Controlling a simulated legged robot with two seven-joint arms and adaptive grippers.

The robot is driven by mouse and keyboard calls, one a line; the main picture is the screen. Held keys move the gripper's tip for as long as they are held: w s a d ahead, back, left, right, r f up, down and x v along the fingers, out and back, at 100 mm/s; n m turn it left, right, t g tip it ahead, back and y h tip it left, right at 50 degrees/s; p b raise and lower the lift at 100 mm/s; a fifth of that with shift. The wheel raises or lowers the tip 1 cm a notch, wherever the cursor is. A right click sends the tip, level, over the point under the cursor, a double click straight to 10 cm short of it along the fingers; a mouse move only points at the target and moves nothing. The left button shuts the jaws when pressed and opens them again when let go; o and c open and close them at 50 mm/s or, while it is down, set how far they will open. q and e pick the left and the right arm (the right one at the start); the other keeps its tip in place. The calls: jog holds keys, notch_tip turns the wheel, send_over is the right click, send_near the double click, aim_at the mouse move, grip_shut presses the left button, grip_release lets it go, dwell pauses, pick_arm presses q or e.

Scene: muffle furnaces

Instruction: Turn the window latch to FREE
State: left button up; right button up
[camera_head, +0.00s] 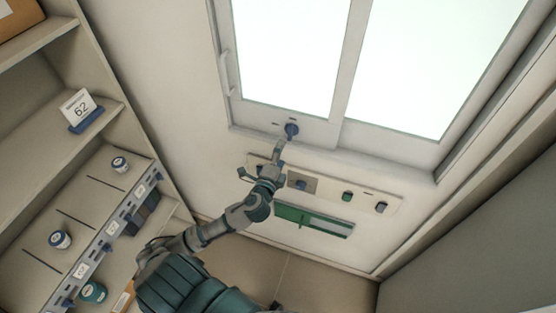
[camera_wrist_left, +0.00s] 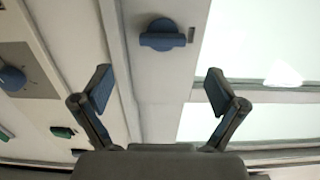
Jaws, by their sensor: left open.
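The window latch (camera_head: 291,130) is a blue knob on the lower frame of the window (camera_head: 285,50). In the left wrist view the latch (camera_wrist_left: 162,36) shows a straight grip bar lying across the picture, with a small dark mark just to its right. My left gripper (camera_head: 262,160) is open and empty, just below the latch in the head view. In the left wrist view its two fingers (camera_wrist_left: 158,90) are spread wide, with the latch ahead of the gap and apart from them. My right gripper is not in view.
A wall panel (camera_head: 328,192) below the window carries another blue knob (camera_head: 301,185), a green button (camera_head: 347,196) and a further blue control (camera_head: 381,207). A green slotted strip (camera_head: 313,220) lies under it. Shelves (camera_head: 105,200) with small pots stand at left.

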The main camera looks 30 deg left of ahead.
pick_arm(q)
jog(key=v, duration=0.3)
jog(key=shift+s+d, duration=0.1)
jog(key=shift+s, duration=0.2)
dwell(0.4)
